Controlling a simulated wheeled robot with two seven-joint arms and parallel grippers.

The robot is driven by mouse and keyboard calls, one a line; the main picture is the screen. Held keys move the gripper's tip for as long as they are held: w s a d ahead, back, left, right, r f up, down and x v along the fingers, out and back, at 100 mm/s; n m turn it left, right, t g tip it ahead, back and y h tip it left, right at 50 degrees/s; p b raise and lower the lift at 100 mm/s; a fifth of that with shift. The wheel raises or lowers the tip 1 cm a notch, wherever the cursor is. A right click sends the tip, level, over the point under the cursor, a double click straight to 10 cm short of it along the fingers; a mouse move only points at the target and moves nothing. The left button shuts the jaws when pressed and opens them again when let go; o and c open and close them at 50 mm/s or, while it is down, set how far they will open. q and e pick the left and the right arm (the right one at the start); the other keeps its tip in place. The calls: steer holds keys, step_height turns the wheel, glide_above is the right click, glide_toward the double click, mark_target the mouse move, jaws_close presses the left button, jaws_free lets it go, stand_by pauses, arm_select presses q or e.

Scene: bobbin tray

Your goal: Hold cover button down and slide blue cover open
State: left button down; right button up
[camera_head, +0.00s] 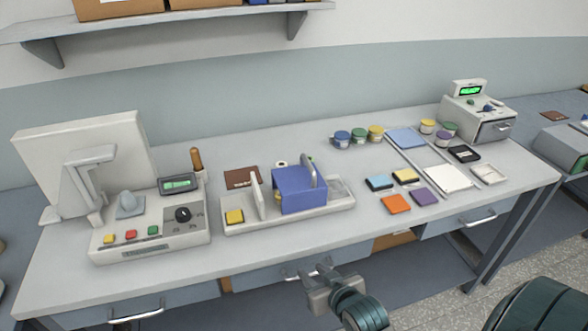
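The blue cover (299,190) sits on a long pale tray base (338,205) in the middle of the bench, with a grey arched handle (313,170) on its top right. What lies under the cover is hidden. An upright pale plate (257,195) stands between button and cover. My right gripper (320,274) is in front of the bench's front edge, below the cover and apart from it. Its finger gap is not clear. My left gripper is not in view.
A control box (150,240) with coloured buttons and a knob stands to the left. Coloured pads, a white square (447,178) and several small jars lie to the right, before a machine with a green display (478,118). The bench front is clear.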

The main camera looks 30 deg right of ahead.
steer(key=w+d+r+m+t+h, duration=0.1)
steer(key=w+d+r+t, duration=0.2)
steer(key=r, duration=0.5)
steer(key=w+d+r+m+t+h, duration=0.2)
steer(key=w+d+r+t, duration=0.1)
steer(key=r, duration=0.6)
steer(key=shift+w+d, duration=0.2)
steer(key=shift+d, duration=0.65)
steer(key=shift+r, duration=0.1)
steer(key=p, duration=0.5)
glide_toward(303, 155)
steer(key=x, duration=0.8)
steer(key=shift+w+d+f, duration=0.2)
steer(key=shift+w+f, duration=0.05)
steer(key=shift+f, duration=0.15)
